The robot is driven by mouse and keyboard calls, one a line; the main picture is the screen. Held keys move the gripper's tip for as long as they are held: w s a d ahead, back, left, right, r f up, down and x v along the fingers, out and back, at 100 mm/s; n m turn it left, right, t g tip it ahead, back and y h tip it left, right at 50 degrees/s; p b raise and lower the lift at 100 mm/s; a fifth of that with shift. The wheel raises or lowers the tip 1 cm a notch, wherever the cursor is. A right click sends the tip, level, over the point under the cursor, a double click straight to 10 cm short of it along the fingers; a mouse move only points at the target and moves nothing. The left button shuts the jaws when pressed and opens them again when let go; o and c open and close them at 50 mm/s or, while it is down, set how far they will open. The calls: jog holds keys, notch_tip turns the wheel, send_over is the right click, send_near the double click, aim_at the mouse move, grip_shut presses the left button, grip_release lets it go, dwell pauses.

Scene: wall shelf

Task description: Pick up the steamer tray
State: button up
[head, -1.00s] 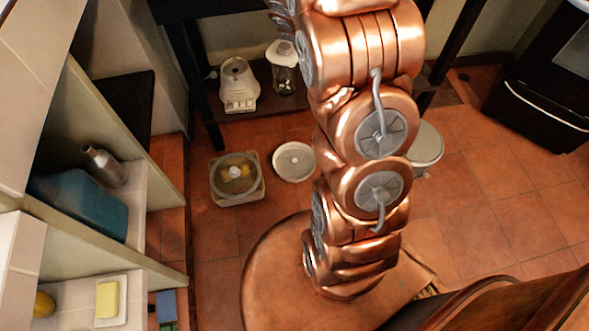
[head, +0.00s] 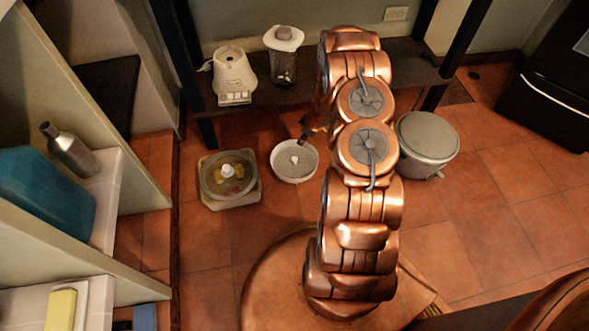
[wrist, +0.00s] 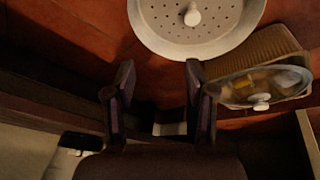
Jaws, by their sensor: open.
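The steamer tray (head: 285,166) is a round, pale, shallow dish with a white knob in the middle. It lies on the tiled floor in the head view. In the wrist view it shows at the top (wrist: 168,24), with small holes across it. My gripper (wrist: 159,76) is open, its two dark fingers apart with nothing held between them. The tray is beyond the fingertips, not between them. In the head view the gripper (head: 306,134) shows partly beside my arm, close to the tray's far right rim.
A square-based container with a clear lid (head: 229,178) stands left of the tray. A grey lidded pot (head: 428,142) stands to the right. Behind are a low dark shelf with a white appliance (head: 233,76) and a blender (head: 283,60). Wall shelves fill the left side.

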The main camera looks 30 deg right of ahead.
jog(key=y+b, duration=0.2)
send_over(296, 159)
jog(key=s+d, duration=0.1)
jog(key=s, duration=0.1)
jog(key=f, duration=0.7)
jog(key=shift+d, duration=0.2)
jog(key=b+x, duration=0.1)
jog(key=x, duration=0.1)
jog(key=b+x, duration=0.1)
jog(key=x, duration=0.3)
jog(key=shift+s+a+f+b, duration=0.1)
jog(key=shift+s+f+b, duration=0.05)
jog(key=shift+f+b, duration=0.2)
jog(key=shift+w+f, duration=0.3)
jog(key=shift+f, duration=0.05)
jog(key=shift+a, duration=0.1)
grip_shut()
